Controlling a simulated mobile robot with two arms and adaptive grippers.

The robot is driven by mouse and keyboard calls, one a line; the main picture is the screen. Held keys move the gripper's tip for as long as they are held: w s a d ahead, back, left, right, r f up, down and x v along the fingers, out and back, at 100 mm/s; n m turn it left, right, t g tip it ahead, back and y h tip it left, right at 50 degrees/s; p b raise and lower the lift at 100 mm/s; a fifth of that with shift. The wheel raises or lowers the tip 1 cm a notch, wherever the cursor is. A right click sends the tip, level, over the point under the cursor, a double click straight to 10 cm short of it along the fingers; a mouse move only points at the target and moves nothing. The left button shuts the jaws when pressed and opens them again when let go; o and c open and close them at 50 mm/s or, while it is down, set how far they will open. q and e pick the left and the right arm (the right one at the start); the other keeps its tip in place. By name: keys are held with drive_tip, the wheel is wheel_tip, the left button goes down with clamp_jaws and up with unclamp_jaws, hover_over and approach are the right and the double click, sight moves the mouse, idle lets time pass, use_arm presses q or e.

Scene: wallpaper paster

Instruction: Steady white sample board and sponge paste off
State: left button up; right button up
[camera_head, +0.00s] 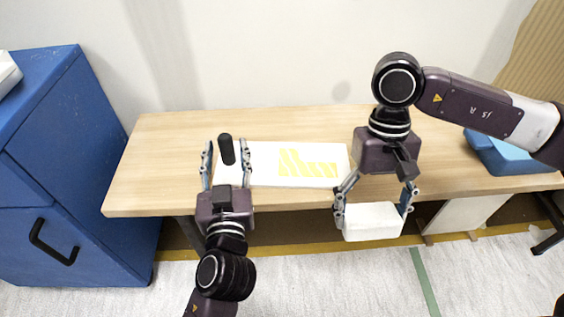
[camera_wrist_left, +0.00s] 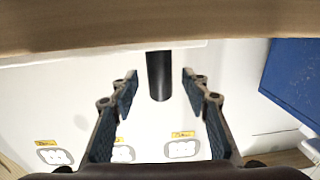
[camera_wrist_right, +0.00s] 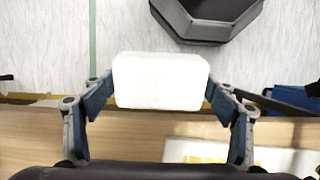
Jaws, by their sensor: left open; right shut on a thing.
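The white sample board (camera_head: 265,178) lies on the wooden table near its front edge, with yellow paste stripes (camera_head: 305,164) on its right half. A black cylindrical handle (camera_head: 226,149) stands up at the board's left end; it also shows in the left wrist view (camera_wrist_left: 159,75). My left gripper (camera_head: 226,162) is open, its fingers on either side of the handle with gaps between. My right gripper (camera_head: 372,210) is shut on a white block-shaped sponge (camera_head: 372,223). In the right wrist view, the sponge (camera_wrist_right: 160,82) sits between both fingers, held near the table's front edge, right of the board.
The wooden table (camera_head: 155,180) has clear surface left of the board and behind it. A blue object (camera_head: 508,155) lies at its right end. A blue cabinet (camera_head: 60,170) stands to the left. A plain wall (camera_head: 260,60) is behind the table.

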use_arm(q)
drive_tip(key=shift+w, duration=0.1)
drive_tip(key=shift+w, duration=0.8)
clamp_jaws()
drive_tip(key=shift+f, duration=0.1)
idle(0.8)
